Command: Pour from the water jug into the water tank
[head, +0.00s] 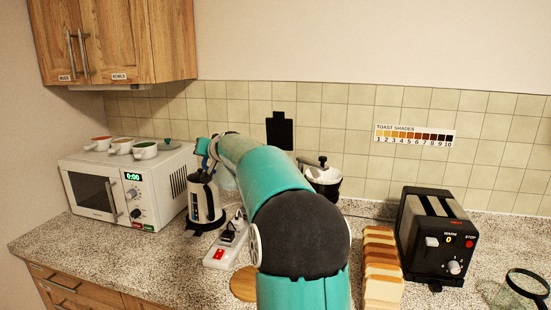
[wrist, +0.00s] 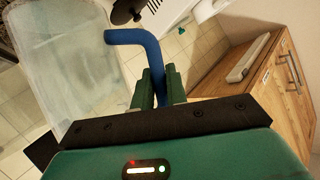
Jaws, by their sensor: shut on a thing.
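My gripper (wrist: 158,82) is shut on the blue handle (wrist: 130,37) of the clear water jug (wrist: 60,60), which fills the upper left of the wrist view. In the head view my gripper (head: 207,148) is small and far out, above a white and black appliance (head: 203,200) on the counter. The jug shows there only as a pale see-through patch (head: 227,178), mostly hidden behind my teal arm. I cannot tell the water level or whether any water is flowing. I cannot pick out the water tank for sure; it may belong to that appliance.
A white microwave (head: 130,185) with cups (head: 145,150) on top stands left of the appliance. A power strip (head: 226,245) with a red switch lies in front.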

